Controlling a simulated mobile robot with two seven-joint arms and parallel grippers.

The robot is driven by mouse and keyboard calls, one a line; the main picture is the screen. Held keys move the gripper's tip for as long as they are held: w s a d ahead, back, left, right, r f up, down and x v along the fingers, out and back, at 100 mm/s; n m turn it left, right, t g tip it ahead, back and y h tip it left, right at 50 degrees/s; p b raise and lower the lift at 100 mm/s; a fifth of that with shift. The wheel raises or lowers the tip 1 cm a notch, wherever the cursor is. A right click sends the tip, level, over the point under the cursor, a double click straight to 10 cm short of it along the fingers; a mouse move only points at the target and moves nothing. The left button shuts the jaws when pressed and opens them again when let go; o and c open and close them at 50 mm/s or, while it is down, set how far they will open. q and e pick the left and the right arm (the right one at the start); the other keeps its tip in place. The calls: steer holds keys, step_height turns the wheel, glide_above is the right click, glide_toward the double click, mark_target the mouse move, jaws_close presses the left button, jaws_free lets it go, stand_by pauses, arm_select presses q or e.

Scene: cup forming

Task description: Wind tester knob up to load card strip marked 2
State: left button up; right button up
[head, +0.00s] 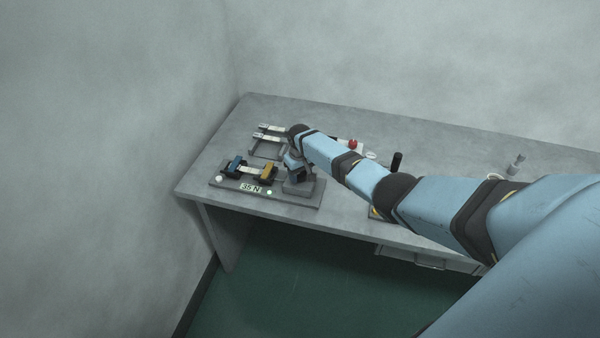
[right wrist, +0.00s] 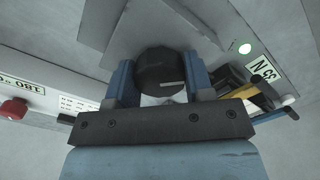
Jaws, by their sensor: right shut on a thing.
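The tester (head: 240,193) stands at the left front of the table, with a blue clamp (head: 234,166) and a yellow clamp (head: 266,172). A pale card strip (head: 250,170) spans the two clamps; I cannot read its mark. The label (head: 250,188) reads 35 N, beside a lit green lamp (head: 269,192). My right gripper (head: 296,172) is over the tester's right end. In the right wrist view its blue fingers (right wrist: 160,82) are shut on the dark round knob (right wrist: 160,70). The knob is hidden in the head view. My left gripper is not in view.
A rack (head: 266,150) with more card strips (head: 270,128) stands behind the tester. A red button (head: 352,143) is right of my wrist, on a unit labelled 180 in the right wrist view. A dark upright cylinder (head: 397,161) and small items stand further right. Walls bound the table's left and back.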

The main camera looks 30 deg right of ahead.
stand_by(0.5)
steer(key=o, duration=0.9)
step_height(320, 180, up, 14)
steer(key=shift+f, duration=0.1)
stand_by(1.1)
